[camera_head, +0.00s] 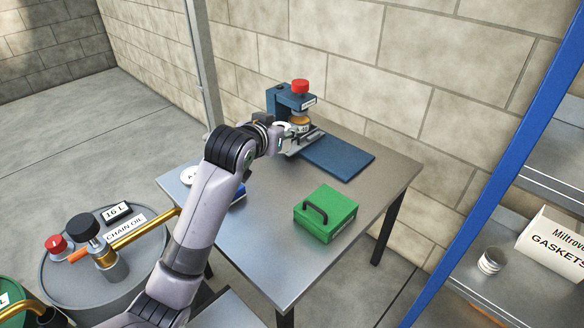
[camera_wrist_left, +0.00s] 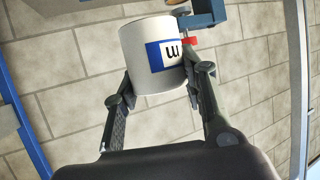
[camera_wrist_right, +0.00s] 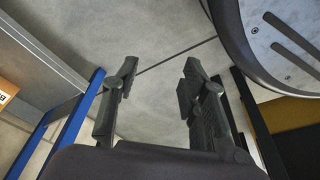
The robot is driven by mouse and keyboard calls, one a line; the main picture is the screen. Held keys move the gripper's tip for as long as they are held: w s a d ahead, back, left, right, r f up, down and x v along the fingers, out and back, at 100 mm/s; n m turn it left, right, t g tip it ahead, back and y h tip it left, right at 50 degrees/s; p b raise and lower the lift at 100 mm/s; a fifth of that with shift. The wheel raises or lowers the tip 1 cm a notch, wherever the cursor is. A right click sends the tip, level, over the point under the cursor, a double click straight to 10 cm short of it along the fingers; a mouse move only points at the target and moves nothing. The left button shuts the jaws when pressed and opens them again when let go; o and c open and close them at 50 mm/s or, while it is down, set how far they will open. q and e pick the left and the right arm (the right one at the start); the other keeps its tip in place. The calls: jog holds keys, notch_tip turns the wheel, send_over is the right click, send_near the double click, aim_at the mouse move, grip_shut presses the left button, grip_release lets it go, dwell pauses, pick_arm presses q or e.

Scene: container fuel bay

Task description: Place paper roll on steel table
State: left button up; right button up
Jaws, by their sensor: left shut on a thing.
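My left gripper (camera_head: 300,139) is over the far part of the steel table (camera_head: 262,240), in front of the blue device with a red knob. In the left wrist view, that gripper (camera_wrist_left: 155,90) is shut on a white cylinder with a blue label, which looks like the paper roll (camera_wrist_left: 138,72). In the head view the roll is mostly hidden, so I cannot tell whether it touches anything below. My right gripper (camera_wrist_right: 155,82) is open and empty above the grey floor.
The blue device (camera_head: 284,98) stands beside a blue plate (camera_head: 338,157) at the table's back. A green box (camera_head: 326,214) sits near the right edge. My arm partly covers a white disc (camera_head: 187,175). A drum (camera_head: 70,268) stands left, a shelf (camera_head: 480,283) right.

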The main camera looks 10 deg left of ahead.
aim_at(278, 124)
pick_arm(q)
jog(key=w, duration=0.3)
jog(key=shift+w+a+f+h, duration=0.2)
jog(key=shift+w+f+h, duration=0.05)
jog(key=shift+h, duration=0.05)
notch_tip(278, 124, down, 16)
jog(key=b, duration=0.3)
jog(key=shift+f+b, duration=0.4)
jog(key=shift+f, duration=1.6)
pick_arm(e)
notch_tip(278, 124, up, 11)
jog(key=w, duration=0.3)
jog(key=shift+a+t, duration=0.15)
jog(key=shift+t, duration=0.15)
pick_arm(q)
jog(key=shift+f, duration=0.1)
jog(key=o, duration=1.2)
jog(key=shift+c, duration=0.2)
